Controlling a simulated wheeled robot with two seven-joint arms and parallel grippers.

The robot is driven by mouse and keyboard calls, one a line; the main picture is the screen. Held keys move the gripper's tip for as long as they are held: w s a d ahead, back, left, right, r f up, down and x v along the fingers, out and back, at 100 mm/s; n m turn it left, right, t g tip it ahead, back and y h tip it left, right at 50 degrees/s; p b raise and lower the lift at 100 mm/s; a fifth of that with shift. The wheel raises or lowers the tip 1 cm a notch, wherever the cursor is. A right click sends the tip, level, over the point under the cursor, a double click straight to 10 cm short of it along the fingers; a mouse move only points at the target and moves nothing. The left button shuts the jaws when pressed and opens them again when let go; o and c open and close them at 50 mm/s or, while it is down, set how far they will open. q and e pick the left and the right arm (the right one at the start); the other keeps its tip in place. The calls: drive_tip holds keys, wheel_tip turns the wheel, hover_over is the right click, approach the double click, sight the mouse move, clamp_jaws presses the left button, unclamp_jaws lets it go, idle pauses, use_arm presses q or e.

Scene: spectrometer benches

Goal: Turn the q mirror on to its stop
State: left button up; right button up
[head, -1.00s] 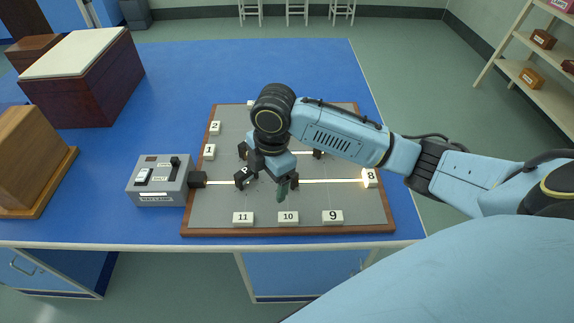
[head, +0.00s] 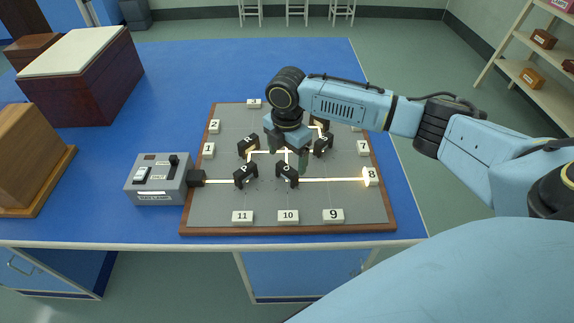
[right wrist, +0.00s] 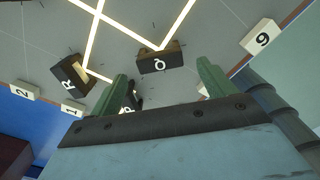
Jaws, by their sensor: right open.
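The q mirror (head: 288,174) is a small black block on the grey board (head: 215,205), in the middle of its near half. It also shows in the right wrist view (right wrist: 158,62), its letter facing the camera, with bright beam lines meeting at it. My right gripper (head: 289,155) is above the board, just behind the q mirror in the head view. It is open and empty. Its two green fingers (right wrist: 168,88) show apart in the right wrist view, clear of the q mirror. My left gripper is not in view.
Other black mirrors stand close by: one left of q (head: 246,175), one behind it (head: 248,144) and one at right (head: 323,145). Numbered tags line the board, and tag 8 (head: 371,176) is lit by the beam. A grey lamp box (head: 158,181) stands at left.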

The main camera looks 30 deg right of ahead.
sight(287, 168)
drive_tip(key=shift+f, duration=1.75)
drive_tip(key=c, duration=1)
drive_tip(key=shift+r+m+p, duration=0.15)
drive_tip(key=shift+m+p, duration=0.35)
drive_tip(key=shift+p, duration=0.2)
drive_tip(key=m+p, duration=0.6)
drive_tip(key=p, duration=0.2)
drive_tip(key=shift+m, duration=0.3)
drive_tip(key=m+p, duration=0.4)
drive_tip(key=m, duration=0.1)
drive_tip(key=shift+p, duration=0.35)
drive_tip(key=m+p, duration=0.2)
drive_tip(key=m, duration=0.3)
drive_tip(key=shift+m+p, duration=0.3)
drive_tip(key=shift+p, duration=0.05)
